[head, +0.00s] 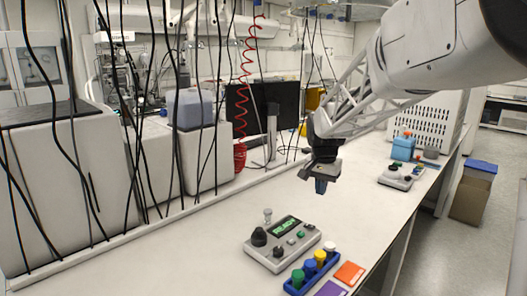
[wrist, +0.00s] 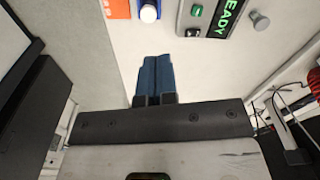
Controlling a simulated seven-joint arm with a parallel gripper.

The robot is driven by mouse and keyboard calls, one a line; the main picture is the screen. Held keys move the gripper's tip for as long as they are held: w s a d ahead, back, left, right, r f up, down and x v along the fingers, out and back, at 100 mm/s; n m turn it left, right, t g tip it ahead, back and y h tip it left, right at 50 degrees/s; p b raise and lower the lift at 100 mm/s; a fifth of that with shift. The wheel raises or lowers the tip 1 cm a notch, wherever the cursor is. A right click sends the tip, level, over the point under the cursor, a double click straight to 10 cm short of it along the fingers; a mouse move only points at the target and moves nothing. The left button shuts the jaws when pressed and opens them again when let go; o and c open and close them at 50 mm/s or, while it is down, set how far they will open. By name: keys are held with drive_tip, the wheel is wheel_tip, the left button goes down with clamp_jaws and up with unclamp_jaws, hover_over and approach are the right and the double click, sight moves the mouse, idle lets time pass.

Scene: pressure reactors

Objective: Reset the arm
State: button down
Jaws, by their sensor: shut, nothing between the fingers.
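My gripper (head: 321,186) hangs over the white bench, above and to the right of the control box. Its blue fingers are together with nothing between them; they also show at the centre of the wrist view (wrist: 155,78). The grey control box (head: 283,243) sits on the bench with a green READY display, a black knob, small buttons and a small grey lever. Part of the box (wrist: 205,17) shows at the top of the wrist view. My gripper is apart from it and touches nothing that I can see.
A blue rack (head: 311,275) with coloured-cap vials stands beside the box, next to orange (head: 349,273) and purple (head: 330,289) squares. A second control box (head: 400,176) and a blue container (head: 403,148) are farther back. Bench between is clear.

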drive_tip(key=s+d+f+n+t, duration=0.1)
drive_tip(key=s+n, duration=0.5)
drive_tip(key=s, duration=3.3)
drive_tip(key=shift+d+f+t, duration=0.25)
drive_tip(key=shift+f+t, duration=0.25)
drive_tip(key=shift+f, duration=0.1)
drive_tip(key=shift+s, duration=0.1)
